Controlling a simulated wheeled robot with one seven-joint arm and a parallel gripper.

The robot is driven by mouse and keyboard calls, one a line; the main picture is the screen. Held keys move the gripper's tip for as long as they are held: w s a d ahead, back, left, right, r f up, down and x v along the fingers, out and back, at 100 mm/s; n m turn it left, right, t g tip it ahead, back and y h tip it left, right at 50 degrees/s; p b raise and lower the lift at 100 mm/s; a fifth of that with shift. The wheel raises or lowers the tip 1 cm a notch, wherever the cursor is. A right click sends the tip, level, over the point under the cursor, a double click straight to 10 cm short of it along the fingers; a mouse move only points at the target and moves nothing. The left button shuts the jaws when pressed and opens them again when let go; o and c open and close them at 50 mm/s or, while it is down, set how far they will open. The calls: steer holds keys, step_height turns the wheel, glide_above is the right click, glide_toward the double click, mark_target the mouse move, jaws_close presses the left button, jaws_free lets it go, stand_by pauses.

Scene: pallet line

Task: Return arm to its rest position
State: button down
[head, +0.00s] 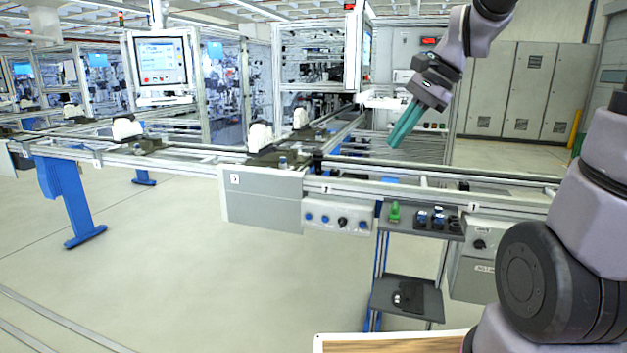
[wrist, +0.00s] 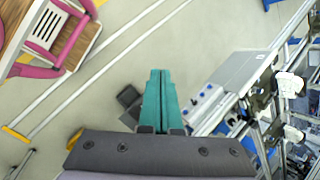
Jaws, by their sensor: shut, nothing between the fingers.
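My gripper (head: 393,143) has teal fingers and hangs, pointing down and to the left, above the conveyor line in the head view. Its fingers are pressed together with nothing between them. In the wrist view the closed fingers (wrist: 158,75) point out over the floor beside the line. My arm rises at the right of the head view, and its upper links leave the top of the picture.
The conveyor rail (head: 430,190) crosses below my gripper, with white parts on carriers (head: 262,137). A small dark shelf cart (head: 405,300) stands under it. A monitor (head: 161,62) stands behind. Grey cabinets (head: 500,90) stand at the back. Floor at left front is clear.

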steer(key=s+d+r+n+t+h, duration=0.3)
steer(key=s+d+r+n+t, duration=0.2)
steer(key=s, duration=0.5)
steer(key=shift+d+r+n+h, duration=0.15)
steer(key=shift+d+n+h, duration=0.25)
steer(key=shift+d+n, duration=0.8)
stand_by(0.5)
